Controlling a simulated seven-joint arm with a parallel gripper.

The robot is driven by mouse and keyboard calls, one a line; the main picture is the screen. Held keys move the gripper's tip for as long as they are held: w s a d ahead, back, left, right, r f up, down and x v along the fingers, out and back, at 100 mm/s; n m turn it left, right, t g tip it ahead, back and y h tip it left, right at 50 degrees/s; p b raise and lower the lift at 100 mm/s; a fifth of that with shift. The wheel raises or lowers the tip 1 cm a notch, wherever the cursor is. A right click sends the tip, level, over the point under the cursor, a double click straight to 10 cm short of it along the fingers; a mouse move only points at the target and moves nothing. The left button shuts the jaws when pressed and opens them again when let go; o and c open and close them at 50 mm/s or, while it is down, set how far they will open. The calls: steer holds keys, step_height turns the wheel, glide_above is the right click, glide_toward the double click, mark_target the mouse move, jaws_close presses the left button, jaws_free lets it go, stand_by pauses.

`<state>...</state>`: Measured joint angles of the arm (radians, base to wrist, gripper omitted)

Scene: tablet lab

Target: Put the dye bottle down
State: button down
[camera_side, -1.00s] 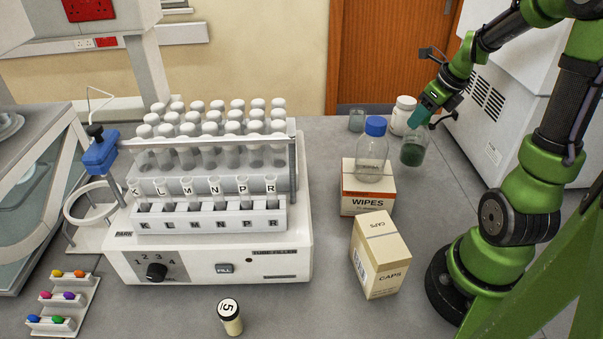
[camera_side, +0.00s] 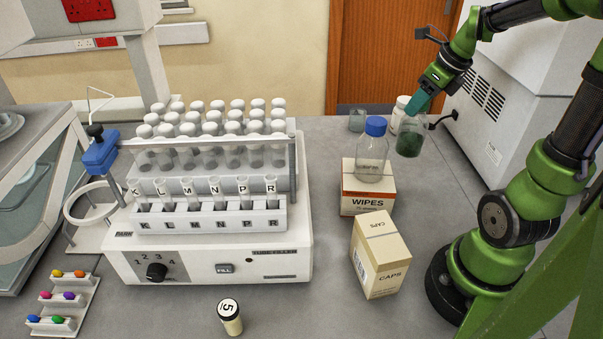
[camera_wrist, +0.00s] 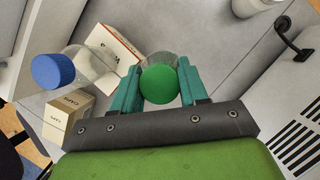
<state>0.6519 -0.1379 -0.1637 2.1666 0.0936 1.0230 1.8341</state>
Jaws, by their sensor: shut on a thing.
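The dye bottle (camera_side: 409,143) is a clear vessel with dark green content, in the side view right of the blue-capped bottle. My gripper (camera_side: 418,104) has teal fingers and is shut on the top of the dye bottle, from above. In the wrist view my gripper (camera_wrist: 161,88) has a round green top (camera_wrist: 160,84) between its fingers, with clear glass showing beyond it. The bottle looks nearly upright. I cannot tell clearly how far its base is above the bench.
Left of it, a clear bottle with a blue cap (camera_side: 375,127) appears to stand on the WIPES box (camera_side: 367,202). A CAPS box (camera_side: 380,254) is nearer. A white jar (camera_side: 398,118) and small glass (camera_side: 357,121) stand behind. The tube filler (camera_side: 210,262) is far left.

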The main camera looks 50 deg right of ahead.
steer(key=w+a+r+n+y, duration=0.1)
steer(key=w+a+n, duration=0.15)
steer(key=w, duration=1.95)
step_height(320, 180, down, 10)
steer(key=shift+w+d+r, duration=0.15)
steer(key=shift+w+d, duration=0.1)
steer(key=shift+w, duration=0.15)
steer(key=shift+n, duration=0.25)
steer(key=c, duration=0.6)
jaws_free()
steer(key=shift+f, duration=0.2)
steer(key=shift+r, duration=0.1)
